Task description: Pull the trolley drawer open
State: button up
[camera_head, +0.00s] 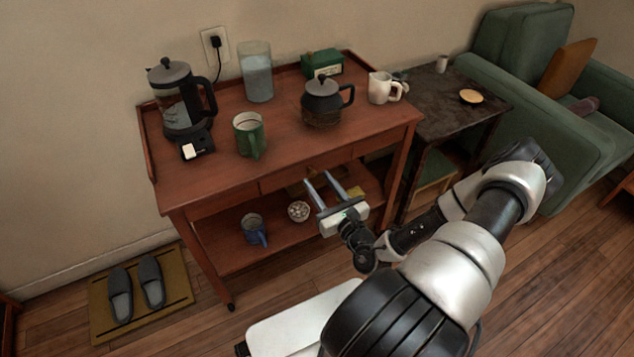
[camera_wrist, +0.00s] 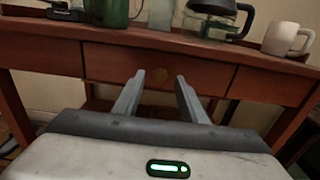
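The trolley (camera_head: 205,168) is reddish-brown wood with a top and a lower shelf. Its drawer front (camera_head: 273,182) is in the middle of the front rail and looks flush, so shut. The knob is not clear in the head view.
A blue mug (camera_head: 254,228) and bowl (camera_head: 299,211) are below. A dark side table (camera_head: 440,105) stands right.

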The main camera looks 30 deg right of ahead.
jog(key=shift+w, duration=0.85)
grip_shut()
jog(key=s+p, duration=0.4)
jog(key=s, duration=1.9)
jog(key=shift+d, duration=0.35)
grip_release()
jog(key=shift+w, duration=0.1)
jog(key=s+p, duration=0.1)
jog(key=s, duration=1.6)
jog(key=shift+s+d, duration=0.25)
jog(key=shift+d, duration=0.05)
